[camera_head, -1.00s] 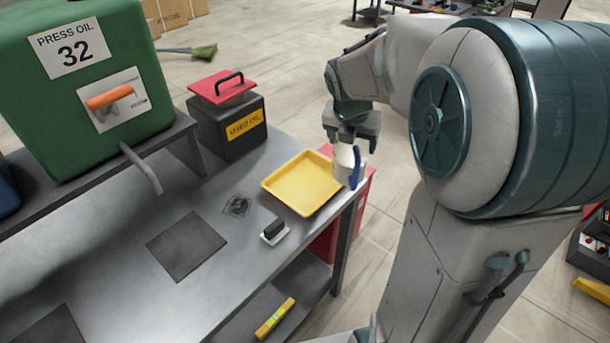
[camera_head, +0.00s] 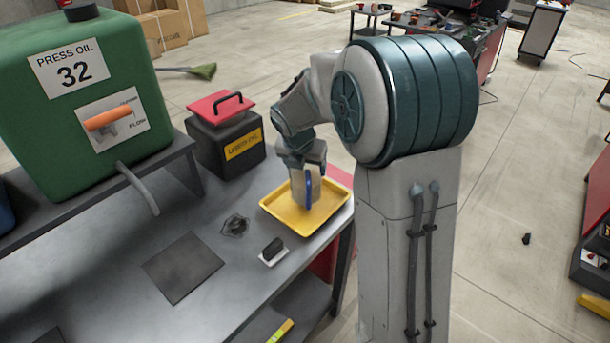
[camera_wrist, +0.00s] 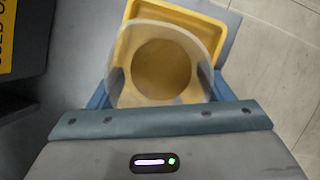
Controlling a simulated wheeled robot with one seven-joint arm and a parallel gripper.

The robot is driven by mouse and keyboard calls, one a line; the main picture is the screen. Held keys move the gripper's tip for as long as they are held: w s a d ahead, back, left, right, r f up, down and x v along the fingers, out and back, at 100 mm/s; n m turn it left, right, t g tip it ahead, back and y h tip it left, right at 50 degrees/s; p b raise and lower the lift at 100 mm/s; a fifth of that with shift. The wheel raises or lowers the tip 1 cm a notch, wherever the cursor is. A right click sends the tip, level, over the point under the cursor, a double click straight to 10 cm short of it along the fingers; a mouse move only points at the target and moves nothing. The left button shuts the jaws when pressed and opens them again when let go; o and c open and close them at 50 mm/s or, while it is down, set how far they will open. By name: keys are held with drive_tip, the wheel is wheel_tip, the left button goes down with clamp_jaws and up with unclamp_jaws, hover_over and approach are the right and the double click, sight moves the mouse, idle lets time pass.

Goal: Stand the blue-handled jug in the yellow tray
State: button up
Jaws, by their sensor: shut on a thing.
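The jug (camera_head: 299,190), pale and translucent with a blue handle (camera_head: 308,187), is upright at the yellow tray (camera_head: 275,209). My gripper (camera_head: 306,171) is shut on it from above. In the wrist view the jug's round rim (camera_wrist: 160,103) shows between the fingers, with something amber or yellow seen through its opening. The tray (camera_wrist: 212,12) lies beneath and behind it. In the head view the jug overlaps the tray's middle. I cannot tell whether its base touches the tray floor.
A green press oil tank (camera_head: 75,100) stands on a raised shelf at the left. A black used-oil box (camera_head: 228,146) with a red lid is behind the tray. A small black-and-white block (camera_head: 273,251) and a dark patch (camera_head: 183,267) lie in front on the bench.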

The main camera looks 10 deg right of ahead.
drive_tip(key=shift+f, duration=1.65)
drive_tip(key=shift+f, duration=0.2)
drive_tip(key=o, duration=1.4)
drive_tip(key=shift+o, duration=0.2)
drive_tip(key=v, duration=1.2)
drive_tip(key=s+d+f+m+g+y, duration=0.1)
drive_tip(key=s+d+m+y, duration=0.1)
drive_tip(key=s+m, duration=2.1)
drive_tip(key=shift+s+d+m+p, duration=0.2)
drive_tip(key=shift+m+p, duration=0.1)
drive_tip(key=shift+m, duration=3.1)
